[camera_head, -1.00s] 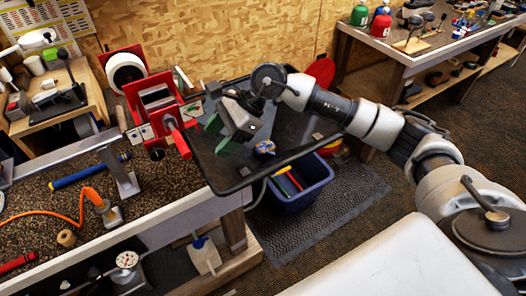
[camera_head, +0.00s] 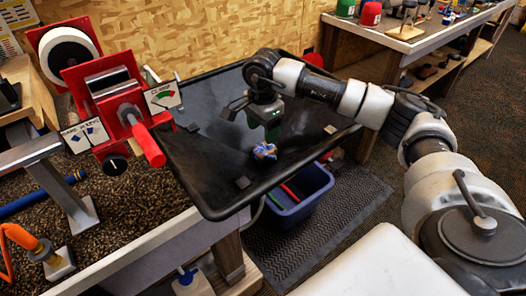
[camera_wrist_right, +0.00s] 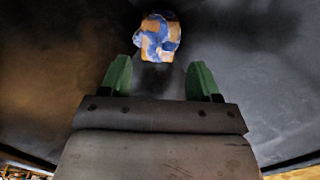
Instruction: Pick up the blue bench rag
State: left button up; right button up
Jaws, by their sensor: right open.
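The blue bench rag (camera_head: 264,151) is a small crumpled blue cloth with tan patches, lying on the black tray (camera_head: 205,185) in the head view. It also shows in the right wrist view (camera_wrist_right: 157,37), beyond the fingertips and near the middle of the gap between them. My right gripper (camera_head: 272,130) points down over the tray, just behind the rag. In the right wrist view its two green fingers (camera_wrist_right: 160,72) are spread apart with nothing between them. My left gripper is not in view.
A red clamp machine (camera_head: 118,105) stands at the tray's left edge. A blue bin (camera_head: 299,195) stands on a mat below the tray's front right edge. Much of the tray is bare.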

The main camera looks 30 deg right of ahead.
aim_at(264, 148)
jog(key=shift+f, duration=0.7)
notch_tip(264, 148, down, 4)
jog(key=shift+s+d+f+p, duration=0.15)
jog(key=shift+f+p, duration=0.1)
jog(key=shift+p, duration=0.6)
jog(key=shift+f, duration=0.3)
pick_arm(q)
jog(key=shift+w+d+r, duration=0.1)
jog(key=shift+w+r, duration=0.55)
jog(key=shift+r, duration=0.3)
pick_arm(e)
jog(key=shift+c, duration=0.4)
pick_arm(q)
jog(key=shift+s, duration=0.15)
pick_arm(e)
jog(key=c, duration=0.6)
